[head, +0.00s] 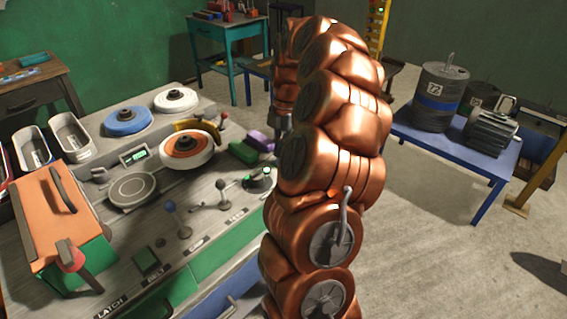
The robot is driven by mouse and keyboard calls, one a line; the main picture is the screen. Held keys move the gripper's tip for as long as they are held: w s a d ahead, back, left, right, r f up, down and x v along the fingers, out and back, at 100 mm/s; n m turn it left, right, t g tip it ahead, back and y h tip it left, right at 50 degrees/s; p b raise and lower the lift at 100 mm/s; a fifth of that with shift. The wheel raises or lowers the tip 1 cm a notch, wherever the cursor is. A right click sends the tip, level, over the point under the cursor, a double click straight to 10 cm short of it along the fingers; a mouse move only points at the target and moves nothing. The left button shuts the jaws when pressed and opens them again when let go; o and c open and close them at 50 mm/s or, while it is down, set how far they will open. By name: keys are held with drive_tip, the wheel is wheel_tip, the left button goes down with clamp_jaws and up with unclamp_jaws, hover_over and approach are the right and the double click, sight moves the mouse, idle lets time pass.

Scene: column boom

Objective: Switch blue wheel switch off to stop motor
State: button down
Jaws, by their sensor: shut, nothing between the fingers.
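I cannot tell which control belongs to the blue wheel, or whether the wheel is turning. My gripper (283,131) hangs down beyond the bench's right part, behind my copper-coloured arm. Only its upper part shows clearly; it is shut and touches nothing that I can see. Its fingertips are mostly hidden.
Two more wheels, white (176,100) and orange-white (187,150), sit near a round plate (132,189). A dark knob with green lights (258,179) is near my arm. An orange-lidded box (60,214) stands left. A blue table (464,150) holds motors; floor between is clear.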

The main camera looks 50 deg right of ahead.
drive_tip(key=shift+f+b, duration=0.35)
drive_tip(key=shift+f, duration=0.45)
idle(0.4)
drive_tip(key=shift+r, duration=0.1)
drive_tip(key=shift+r+p, duration=1.1)
drive_tip(key=shift+r, duration=2.35)
drive_tip(key=shift+a, duration=0.15)
drive_tip(key=s+a+r+m, duration=0.2)
drive_tip(key=a+m, duration=0.1)
drive_tip(key=a, duration=0.8)
drive_tip(key=s+a+r+m, duration=0.1)
drive_tip(key=s+a+m, duration=0.2)
drive_tip(key=a, duration=0.9)
drive_tip(key=s+a+f+m, duration=0.2)
drive_tip(key=s+a+m, duration=0.1)
drive_tip(key=s, duration=0.3)
drive_tip(key=s+a+f+m+g+h, duration=0.1)
drive_tip(key=s+a+f+m, duration=0.1)
drive_tip(key=s+m, duration=0.3)
drive_tip(key=s+a+f+m, duration=0.2)
drive_tip(key=s+a+m, duration=0.1)
drive_tip(key=s, duration=0.4)
drive_tip(key=shift+s+a+m+g+h, duration=0.4)
drive_tip(key=shift+a, duration=0.45)
